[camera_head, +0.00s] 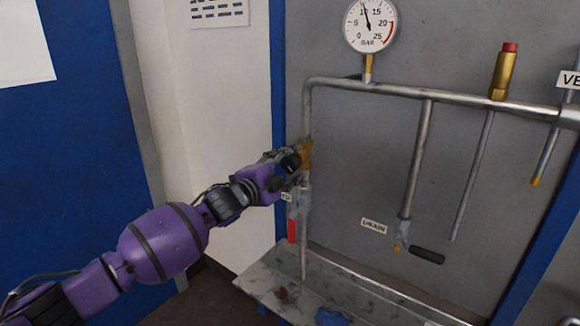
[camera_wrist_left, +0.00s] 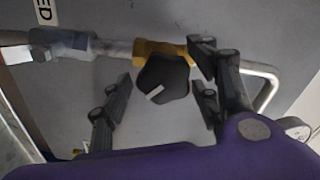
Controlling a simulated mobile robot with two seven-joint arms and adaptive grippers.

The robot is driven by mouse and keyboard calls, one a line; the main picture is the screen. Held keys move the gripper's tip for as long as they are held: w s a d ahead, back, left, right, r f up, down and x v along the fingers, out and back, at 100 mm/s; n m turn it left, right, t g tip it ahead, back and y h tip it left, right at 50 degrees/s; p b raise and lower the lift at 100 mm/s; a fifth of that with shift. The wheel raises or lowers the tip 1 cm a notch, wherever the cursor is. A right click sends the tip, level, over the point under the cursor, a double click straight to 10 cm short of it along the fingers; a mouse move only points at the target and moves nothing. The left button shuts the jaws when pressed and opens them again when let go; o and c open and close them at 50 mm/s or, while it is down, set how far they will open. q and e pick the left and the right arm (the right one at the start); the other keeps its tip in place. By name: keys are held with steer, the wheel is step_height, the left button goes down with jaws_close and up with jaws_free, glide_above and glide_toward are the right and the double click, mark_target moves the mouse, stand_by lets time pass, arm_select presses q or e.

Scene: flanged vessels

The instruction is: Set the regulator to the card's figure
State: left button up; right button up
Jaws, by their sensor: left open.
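The regulator is a brass body (camera_head: 306,153) on the left vertical pipe. In the left wrist view its black lobed knob (camera_wrist_left: 163,78) with a white mark sits in front of the brass body (camera_wrist_left: 160,48). My left gripper (camera_head: 289,163) is at the regulator. In its wrist view the open fingers (camera_wrist_left: 160,84) stand on either side of the knob, with gaps visible. The pressure gauge (camera_head: 370,24) above reads in BAR; its needle points between 10 and 15, nearer 10. A white printed sheet (camera_head: 219,12), possibly the card, is cut off at the top and unreadable. My right gripper is out of view.
A red lever handle (camera_head: 291,231) hangs below the regulator. A black-handled drain valve (camera_head: 426,255) is at lower right, and a red-tipped brass fitting (camera_head: 503,72) stands on the horizontal pipe (camera_head: 430,93). A metal tray (camera_head: 340,285) runs below; a blue cloth-like item (camera_head: 332,317) lies there.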

arm_select(q)
steer(key=shift+a, duration=0.15)
steer(key=v, duration=1.1)
steer(key=shift+s+a, duration=0.15)
steer(key=shift+s, duration=0.25)
